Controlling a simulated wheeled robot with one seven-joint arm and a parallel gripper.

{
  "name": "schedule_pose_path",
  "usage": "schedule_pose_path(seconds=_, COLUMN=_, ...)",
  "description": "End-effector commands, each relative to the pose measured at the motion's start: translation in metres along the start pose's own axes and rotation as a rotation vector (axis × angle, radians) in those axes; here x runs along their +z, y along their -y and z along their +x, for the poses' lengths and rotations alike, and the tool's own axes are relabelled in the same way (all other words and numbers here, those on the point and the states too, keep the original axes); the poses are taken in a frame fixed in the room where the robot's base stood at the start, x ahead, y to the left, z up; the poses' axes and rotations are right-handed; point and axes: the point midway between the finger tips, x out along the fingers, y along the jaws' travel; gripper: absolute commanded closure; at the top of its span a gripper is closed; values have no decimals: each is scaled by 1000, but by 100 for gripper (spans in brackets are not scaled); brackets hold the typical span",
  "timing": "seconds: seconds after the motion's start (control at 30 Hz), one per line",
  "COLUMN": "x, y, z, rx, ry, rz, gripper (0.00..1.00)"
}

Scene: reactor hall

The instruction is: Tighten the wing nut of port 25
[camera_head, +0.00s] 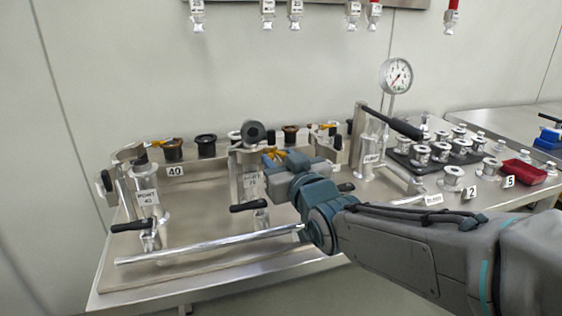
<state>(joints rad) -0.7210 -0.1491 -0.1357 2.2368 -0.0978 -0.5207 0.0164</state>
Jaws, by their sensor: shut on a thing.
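A yellow-orange wing nut (274,153) shows at the top of this port, beside a dark round cap (253,132). My gripper (273,158) reaches in from the right and its jaws are shut on this wing nut. The fingers and wrist hide most of the nut and the right side of the port.
The port marked 40 (148,198) stands to the left with its own clamp. Black valve handles (133,226) and a long steel tube (205,245) lie in front. A gauge (396,76) and several metal fittings stand to the right. A red tray (524,172) is farther right.

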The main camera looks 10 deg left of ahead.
Motion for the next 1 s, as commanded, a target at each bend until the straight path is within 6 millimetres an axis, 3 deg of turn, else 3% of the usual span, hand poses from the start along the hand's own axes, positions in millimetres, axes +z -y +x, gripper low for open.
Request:
schedule_pose_path(seconds=0.27, x=5, y=0, z=0, rx=1, ry=-12, rz=138, gripper=84)
schedule_pose_path(seconds=1.0, x=7, y=0, z=0, rx=2, ry=-57, rz=827, gripper=84)
